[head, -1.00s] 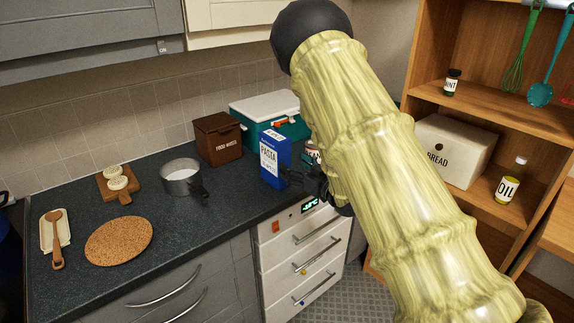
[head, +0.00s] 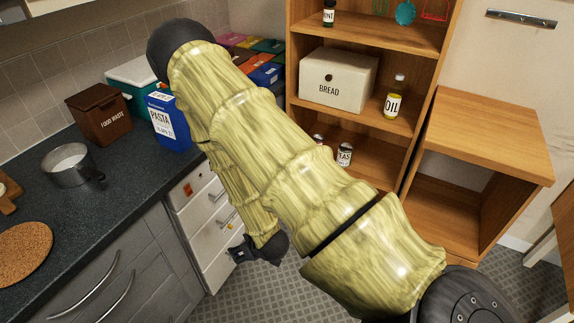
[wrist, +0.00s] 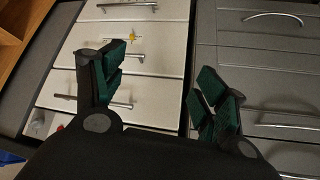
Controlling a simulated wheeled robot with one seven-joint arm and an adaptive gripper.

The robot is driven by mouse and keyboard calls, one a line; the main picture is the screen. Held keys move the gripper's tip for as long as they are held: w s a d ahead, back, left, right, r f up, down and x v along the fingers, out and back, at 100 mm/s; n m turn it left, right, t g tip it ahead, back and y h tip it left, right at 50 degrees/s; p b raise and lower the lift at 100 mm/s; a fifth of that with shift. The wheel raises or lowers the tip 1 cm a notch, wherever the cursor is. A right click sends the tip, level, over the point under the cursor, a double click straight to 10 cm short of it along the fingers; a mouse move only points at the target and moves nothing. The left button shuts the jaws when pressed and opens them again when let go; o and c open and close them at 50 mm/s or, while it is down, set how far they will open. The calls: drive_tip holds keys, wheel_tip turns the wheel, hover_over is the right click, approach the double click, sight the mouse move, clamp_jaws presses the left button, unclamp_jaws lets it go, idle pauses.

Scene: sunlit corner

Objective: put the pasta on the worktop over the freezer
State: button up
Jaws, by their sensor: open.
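The pasta box (head: 165,124), blue with a white label, stands upright on the dark worktop (head: 145,172), over the white-drawered freezer (head: 208,222). My arm hides its right side. My gripper (head: 238,252) is apart from the box, lower down in front of the drawers. In the wrist view its two green-padded fingers (wrist: 165,88) are spread wide with nothing between them. The freezer's white drawers (wrist: 150,62) lie beyond them. A blue patch at the lower left edge of that view may be the box; too little shows to tell.
A brown food waste bin (head: 99,116) and a teal-and-white cool box (head: 125,72) stand by the pasta. A metal pan (head: 68,168) is further left. Wooden shelves at right hold a bread bin (head: 338,84) and oil (head: 393,102). Patterned floor (head: 290,300) is clear in front.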

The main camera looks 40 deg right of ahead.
drive_tip(key=s+a+f+g, duration=0.1)
drive_tip(key=s+f+g, duration=0.1)
drive_tip(key=s, duration=0.6)
drive_tip(key=s+a+f+g, duration=0.2)
drive_tip(key=s+g, duration=0.1)
drive_tip(key=s, duration=0.6)
drive_tip(key=s+a+f+g, duration=0.2)
drive_tip(key=s, duration=0.7)
drive_tip(key=shift+s+a+f+g, duration=0.15)
drive_tip(key=shift+a+f+g, duration=0.1)
drive_tip(key=shift+g, duration=0.05)
